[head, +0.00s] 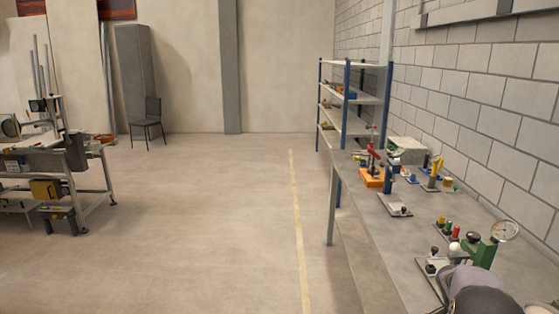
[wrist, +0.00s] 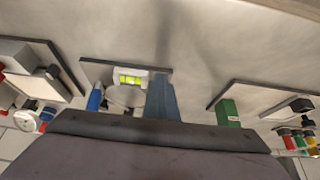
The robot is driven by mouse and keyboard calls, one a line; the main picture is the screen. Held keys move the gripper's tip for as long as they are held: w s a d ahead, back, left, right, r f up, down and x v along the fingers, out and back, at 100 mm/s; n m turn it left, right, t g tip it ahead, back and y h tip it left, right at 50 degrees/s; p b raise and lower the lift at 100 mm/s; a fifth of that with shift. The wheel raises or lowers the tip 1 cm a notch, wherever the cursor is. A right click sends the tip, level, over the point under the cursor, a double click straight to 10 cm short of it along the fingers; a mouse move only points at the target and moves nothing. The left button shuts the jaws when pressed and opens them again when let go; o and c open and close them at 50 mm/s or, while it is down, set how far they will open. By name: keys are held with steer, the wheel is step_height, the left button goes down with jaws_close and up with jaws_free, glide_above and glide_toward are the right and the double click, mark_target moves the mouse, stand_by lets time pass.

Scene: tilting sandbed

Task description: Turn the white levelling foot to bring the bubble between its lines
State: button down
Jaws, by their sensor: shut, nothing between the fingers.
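In the wrist view, a white block with a green bubble vial (wrist: 130,79) sits on a grey plate (wrist: 97,71). The bubble and its lines are too small to read. Just below the vial is a pale round part (wrist: 125,97), likely the white levelling foot, partly hidden by my gripper. A blue post (wrist: 95,98) stands to its left and a wide blue piece (wrist: 162,97) to its right. My gripper (wrist: 155,128) fills the bottom of the wrist view, shut and empty. Contact with the foot cannot be told.
In the wrist view, a plate with a green post (wrist: 228,112) stands at right, and another plate with a grey block (wrist: 22,65) at left. In the head view, a gauge (head: 505,231) and an orange fixture (head: 374,178) stand on the bench along the wall.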

steer(key=shift+w+d+r+b, duration=0.1)
steer(key=shift+w+b, duration=0.55)
steer(key=shift+b, duration=1.5)
steer(key=shift+w+a+b, duration=0.1)
steer(key=shift+a+b, duration=0.25)
steer(key=shift+b, duration=0.05)
step_height(320, 180, up, 6)
steer(key=p, duration=0.3)
steer(key=shift+a+p, duration=0.1)
steer(key=shift+p, duration=0.2)
stand_by(0.5)
steer(key=s+a+f+n+y, duration=0.15)
steer(key=s+a+n, duration=0.3)
steer(key=a, duration=0.65)
steer(key=s+a+n+y, duration=0.25)
steer(key=a+n, duration=0.35)
steer(key=a, duration=0.5)
steer(key=s+a+f+n+y, duration=0.1)
steer(key=s+a+f+n, duration=0.1)
steer(key=s+a, duration=0.4)
steer(key=s+a+f+n, duration=0.1)
steer(key=s+a+n, duration=0.4)
steer(key=s, duration=0.4)
steer(key=shift+s+a+f+y, duration=0.35)
steer(key=shift+a+y, duration=0.05)
steer(key=shift+a, duration=0.5)
